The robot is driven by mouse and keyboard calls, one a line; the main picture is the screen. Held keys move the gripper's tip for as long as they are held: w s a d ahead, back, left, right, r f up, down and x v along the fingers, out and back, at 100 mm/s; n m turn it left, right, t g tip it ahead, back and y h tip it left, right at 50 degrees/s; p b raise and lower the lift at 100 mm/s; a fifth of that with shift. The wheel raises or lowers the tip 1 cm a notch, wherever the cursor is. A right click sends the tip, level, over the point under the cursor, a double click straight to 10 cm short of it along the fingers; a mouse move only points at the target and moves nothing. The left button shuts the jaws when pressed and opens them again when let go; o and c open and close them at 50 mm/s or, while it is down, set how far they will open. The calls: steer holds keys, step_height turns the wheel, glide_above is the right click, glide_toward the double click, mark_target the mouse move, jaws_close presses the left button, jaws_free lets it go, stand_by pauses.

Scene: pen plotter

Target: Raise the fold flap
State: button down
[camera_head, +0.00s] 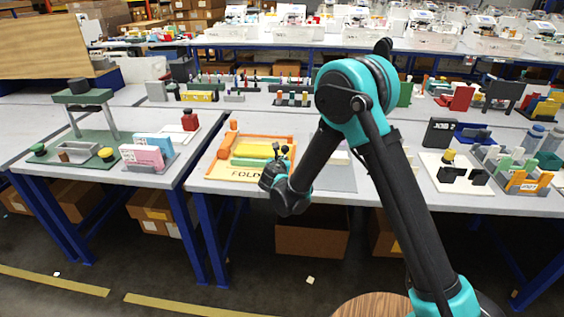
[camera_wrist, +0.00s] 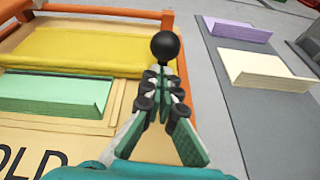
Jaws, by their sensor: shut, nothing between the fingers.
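The fold station is a tan board (camera_head: 212,173) lettered FOLD, with an orange frame (camera_head: 268,138). A yellow panel (camera_head: 252,151) lies flat across it, also in the wrist view (camera_wrist: 80,50). A green strip (camera_wrist: 55,93) lies nearer me. I cannot tell which panel is the flap. A black ball knob (camera_wrist: 165,47) stands at the board's right side, its base hidden behind my fingertips. My gripper (camera_wrist: 163,80) is shut and empty, just in front of the knob; touching or apart is unclear. In the head view my gripper (camera_head: 277,158) is over the board's right edge.
A grey mat (camera_wrist: 220,85) to the right holds a cream block (camera_wrist: 268,72) and a purple block (camera_wrist: 239,31). Black and white fixtures (camera_head: 455,172) stand farther right. A separate table (camera_head: 110,180) with pink and blue blocks stands left across a gap.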

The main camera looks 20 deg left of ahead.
steer(key=shift+w+r, duration=0.1)
stand_by(0.4)
steer(key=shift+w+r, duration=0.1)
steer(key=shift+r, duration=0.15)
